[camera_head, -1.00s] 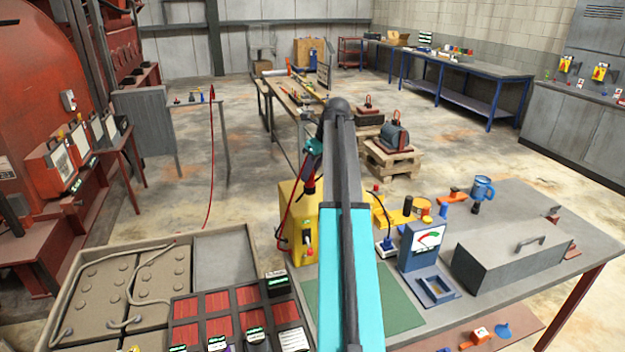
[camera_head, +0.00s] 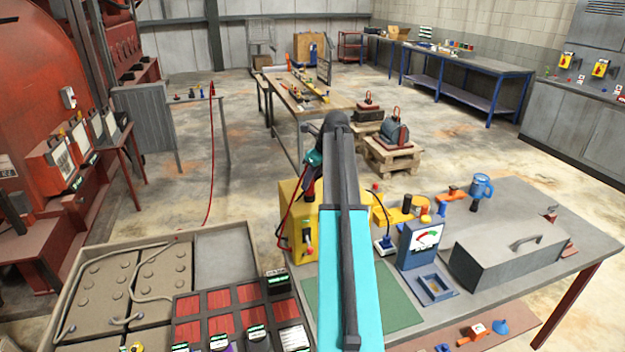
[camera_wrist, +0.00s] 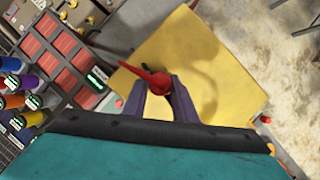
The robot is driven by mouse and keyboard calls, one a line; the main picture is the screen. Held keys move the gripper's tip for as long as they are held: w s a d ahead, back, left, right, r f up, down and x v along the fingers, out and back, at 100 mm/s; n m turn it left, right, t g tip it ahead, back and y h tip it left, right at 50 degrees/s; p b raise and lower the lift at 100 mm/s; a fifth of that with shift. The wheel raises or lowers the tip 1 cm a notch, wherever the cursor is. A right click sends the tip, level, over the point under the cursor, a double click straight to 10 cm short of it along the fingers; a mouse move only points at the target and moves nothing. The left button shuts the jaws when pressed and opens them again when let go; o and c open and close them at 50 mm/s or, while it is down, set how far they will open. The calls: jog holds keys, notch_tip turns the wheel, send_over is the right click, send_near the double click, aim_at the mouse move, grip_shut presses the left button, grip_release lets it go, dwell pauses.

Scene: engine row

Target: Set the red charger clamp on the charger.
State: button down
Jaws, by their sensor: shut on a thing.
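The yellow charger (camera_head: 304,249) stands on the bench, left of my arm in the head view. In the wrist view the top of the charger (camera_wrist: 195,62) fills the middle, below my gripper. My gripper (camera_wrist: 160,84) is shut on the red charger clamp (camera_wrist: 144,79), whose red tip sticks out to the upper left. The clamp appears over the charger's top; I cannot tell whether it touches. In the head view my gripper is partly hidden behind my arm, and the clamp is not clear there. A red cable (camera_head: 281,226) hangs in a loop at the charger's left side.
A blue meter (camera_head: 420,243) and a grey lidded box (camera_head: 508,250) stand to the right on the bench. A tray with red-lined compartments (camera_head: 215,328) is at the front left. A green mat (camera_head: 400,306) lies bare in front of the charger.

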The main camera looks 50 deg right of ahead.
jog(key=c, duration=1.4)
grip_release()
jog(key=shift+c, duration=0.2)
jog(key=shift+r, duration=0.1)
jog(key=b+v, duration=0.5)
jog(key=v, duration=0.7)
jog(key=shift+w, duration=0.1)
